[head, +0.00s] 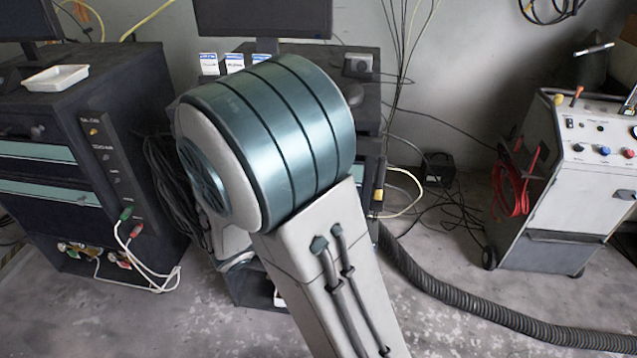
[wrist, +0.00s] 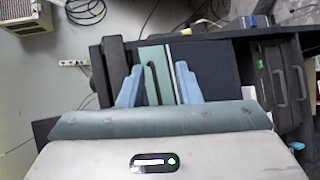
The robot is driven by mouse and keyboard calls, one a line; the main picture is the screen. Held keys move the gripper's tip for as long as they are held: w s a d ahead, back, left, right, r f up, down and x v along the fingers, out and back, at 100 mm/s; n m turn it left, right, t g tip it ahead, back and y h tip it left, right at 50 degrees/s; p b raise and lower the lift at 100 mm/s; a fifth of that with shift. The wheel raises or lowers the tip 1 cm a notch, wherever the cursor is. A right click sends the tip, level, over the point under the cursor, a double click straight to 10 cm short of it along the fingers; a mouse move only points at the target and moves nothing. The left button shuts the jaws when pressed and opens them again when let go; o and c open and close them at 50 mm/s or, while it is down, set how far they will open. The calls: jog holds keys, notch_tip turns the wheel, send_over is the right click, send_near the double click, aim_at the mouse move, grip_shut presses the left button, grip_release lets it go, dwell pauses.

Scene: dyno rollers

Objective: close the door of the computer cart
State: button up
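The computer cart (head: 371,110) stands at the middle back in the head view, dark, with a monitor (head: 262,18) on top. My arm hides most of its front. In the wrist view a dark panel (wrist: 218,62) with a teal strip (wrist: 147,57) lies ahead; it looks like part of a cart front, but I cannot tell whether it is the door or how far it is open. My gripper (wrist: 158,84) has its two blue fingers spread to either side of the teal strip and a dark slot or handle (wrist: 153,80). Contact is unclear. The head view hides the fingers.
A dark cabinet (head: 95,150) with teal drawer fronts and a white tray (head: 55,78) stands at left. A white wheeled console (head: 565,205) stands at right. A ribbed hose (head: 440,290) and loose cables (head: 450,205) cross the floor. Black cases (wrist: 283,80) show at right in the wrist view.

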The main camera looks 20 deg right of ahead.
jog(key=w+a+f+n+t, duration=0.2)
jog(key=w+a+n+t, duration=0.1)
jog(key=w+a+t, duration=0.15)
jog(key=r+p+x, duration=0.1)
jog(key=p+x, duration=0.1)
jog(key=x, duration=1.2)
jog(key=shift+d, duration=0.35)
grip_shut()
